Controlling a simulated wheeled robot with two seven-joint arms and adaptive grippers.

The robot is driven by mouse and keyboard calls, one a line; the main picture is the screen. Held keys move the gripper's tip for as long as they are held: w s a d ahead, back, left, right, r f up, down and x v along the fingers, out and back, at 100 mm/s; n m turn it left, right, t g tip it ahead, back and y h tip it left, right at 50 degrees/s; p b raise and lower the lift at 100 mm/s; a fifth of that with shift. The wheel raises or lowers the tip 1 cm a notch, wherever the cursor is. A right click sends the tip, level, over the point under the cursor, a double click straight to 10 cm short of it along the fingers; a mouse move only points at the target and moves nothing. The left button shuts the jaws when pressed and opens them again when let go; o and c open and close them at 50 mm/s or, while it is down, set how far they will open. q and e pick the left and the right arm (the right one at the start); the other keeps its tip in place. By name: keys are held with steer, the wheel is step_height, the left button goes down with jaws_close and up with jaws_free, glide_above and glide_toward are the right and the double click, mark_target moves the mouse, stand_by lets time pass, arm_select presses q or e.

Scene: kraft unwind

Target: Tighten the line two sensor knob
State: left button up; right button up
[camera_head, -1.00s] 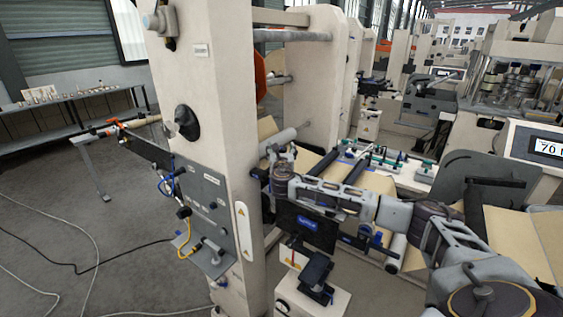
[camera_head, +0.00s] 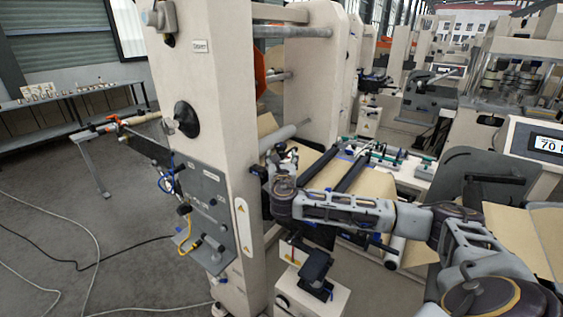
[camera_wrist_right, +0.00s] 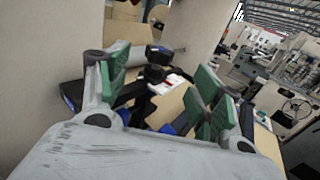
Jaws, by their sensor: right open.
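My right gripper (camera_head: 284,157) is at the inner side of the cream machine column, over the web rollers. In the right wrist view it (camera_wrist_right: 160,92) is open, with green pads on both fingers. A dark round knob-like part (camera_wrist_right: 155,74) on a black bracket shows between and beyond the fingers, apart from them; I cannot tell for sure that it is the line two sensor knob. In the head view the gripper and wrist hide this spot. My left gripper is not in view.
The cream column (camera_head: 205,120) stands close to the left of my right gripper. Black rollers (camera_head: 318,165) and brown kraft web (camera_head: 378,184) lie to its right. A black pedal-like device (camera_head: 316,265) sits on a pale box below. Cables lie on the floor at left.

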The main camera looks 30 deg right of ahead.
steer(key=shift+s+a, duration=0.3)
steer(key=shift+s, duration=0.25)
